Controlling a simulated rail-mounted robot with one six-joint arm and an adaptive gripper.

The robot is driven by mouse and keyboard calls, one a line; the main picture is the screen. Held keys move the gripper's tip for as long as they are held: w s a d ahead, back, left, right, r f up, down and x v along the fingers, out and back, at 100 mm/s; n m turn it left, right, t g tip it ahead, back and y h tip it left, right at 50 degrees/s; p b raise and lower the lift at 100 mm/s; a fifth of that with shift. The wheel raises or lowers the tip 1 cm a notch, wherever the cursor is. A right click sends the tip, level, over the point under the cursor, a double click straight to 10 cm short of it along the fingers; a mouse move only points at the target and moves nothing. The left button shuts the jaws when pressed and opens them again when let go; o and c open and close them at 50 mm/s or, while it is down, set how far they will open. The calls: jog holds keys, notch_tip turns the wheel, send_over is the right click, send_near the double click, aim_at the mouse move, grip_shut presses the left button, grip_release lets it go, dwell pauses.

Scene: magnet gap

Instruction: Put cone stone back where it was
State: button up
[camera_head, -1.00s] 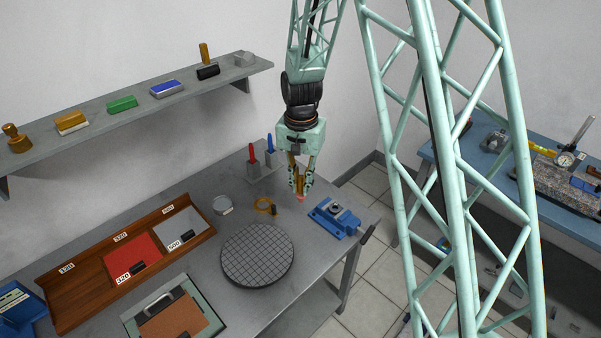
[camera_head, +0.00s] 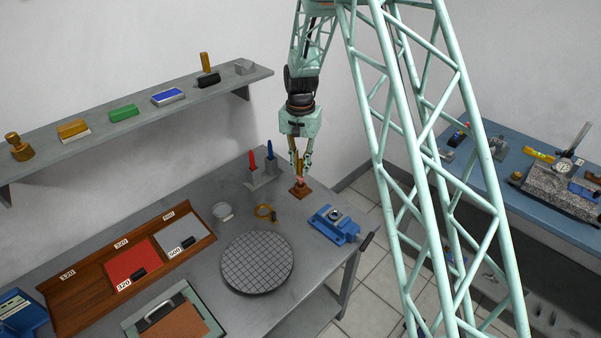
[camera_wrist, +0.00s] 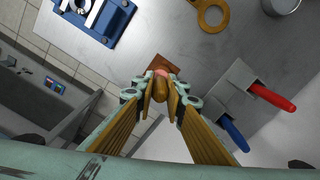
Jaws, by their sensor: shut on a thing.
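The cone stone (camera_wrist: 160,88) is held upright, or nearly so, between my fingertips. It has a brown rounded top and a pink part below, which also shows in the head view (camera_head: 299,180). My gripper (camera_head: 300,170) is shut on it. A small brown wooden block (camera_head: 301,191) stands on the grey bench directly under the stone. It also shows in the wrist view (camera_wrist: 143,63), partly hidden by the fingers and the stone. I cannot tell whether the stone's lower end touches the block or is in it.
A stand with red (camera_head: 251,163) and blue (camera_head: 269,161) handled tools is close left of the gripper. A blue vise (camera_head: 333,225) is to the right, a yellow ring (camera_head: 264,211) in front. A round gridded plate (camera_head: 257,262) lies nearer. The shelf (camera_head: 130,115) is behind.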

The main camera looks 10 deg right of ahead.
jog(key=shift+w, duration=0.2)
jog(key=shift+w+d, duration=0.15)
jog(key=shift+w, duration=0.3)
jog(key=shift+s+f, duration=0.1)
jog(key=shift+f, duration=1.7)
jog(key=shift+f, duration=0.35)
jog(key=o, duration=0.8)
jog(key=shift+o, duration=0.2)
jog(key=shift+r, duration=0.15)
notch_tip(320, 180, up, 12)
jog(key=shift+r, duration=0.15)
